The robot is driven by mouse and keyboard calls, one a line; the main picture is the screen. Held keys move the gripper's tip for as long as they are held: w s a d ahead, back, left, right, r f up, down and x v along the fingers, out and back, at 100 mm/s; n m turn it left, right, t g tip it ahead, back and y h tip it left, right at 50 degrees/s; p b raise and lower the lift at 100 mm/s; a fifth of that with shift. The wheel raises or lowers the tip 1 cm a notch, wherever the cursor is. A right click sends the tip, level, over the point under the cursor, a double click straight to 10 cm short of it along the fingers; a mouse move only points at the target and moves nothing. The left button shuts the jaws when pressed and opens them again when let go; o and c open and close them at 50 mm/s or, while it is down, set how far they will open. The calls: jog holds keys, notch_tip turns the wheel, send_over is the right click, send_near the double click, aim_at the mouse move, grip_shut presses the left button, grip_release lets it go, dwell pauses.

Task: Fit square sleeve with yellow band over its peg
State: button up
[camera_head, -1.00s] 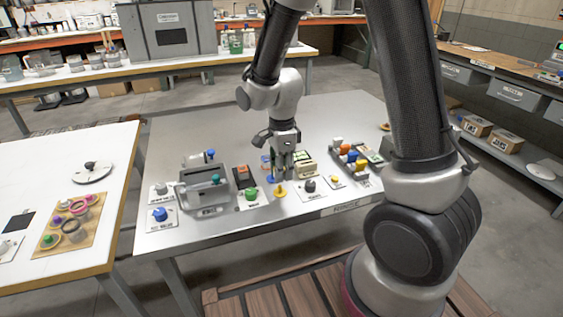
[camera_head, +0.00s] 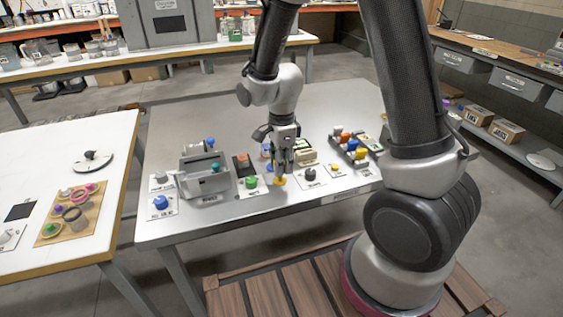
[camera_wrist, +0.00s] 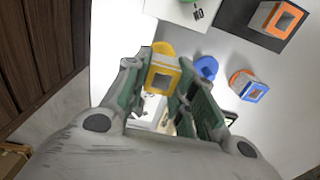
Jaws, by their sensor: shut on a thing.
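My gripper (camera_head: 283,168) is over the middle of the grey table, pointing down. In the wrist view its two green-padded fingers (camera_wrist: 160,92) are shut on the square sleeve with the yellow band (camera_wrist: 162,80). The sleeve's open square end faces the camera. A round yellow piece (camera_wrist: 164,48) shows just beyond the sleeve; it also shows on the table below the fingers in the head view (camera_head: 279,181). I cannot tell whether the sleeve touches it. A peg under the sleeve is hidden.
Near the gripper are a blue round piece (camera_wrist: 206,68), a square sleeve with blue and orange (camera_wrist: 248,86), and an orange-edged square piece (camera_wrist: 278,19) on a dark pad. A green knob (camera_head: 251,182) is left of the fingers, a dark knob (camera_head: 310,174) right.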

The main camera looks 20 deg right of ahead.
jog(key=shift+f, duration=1.75)
jog(key=o, duration=0.8)
jog(key=shift+o, duration=0.2)
jog(key=shift+r, duration=0.1)
notch_tip(320, 180, up, 12)
jog(key=s+d+r+n+t, duration=0.4)
jog(key=s+d+r+n, duration=1)
jog(key=s+r+n, duration=0.2)
jog(key=s+n, duration=0.2)
jog(key=s, duration=0.1)
jog(key=shift+d+r, duration=0.2)
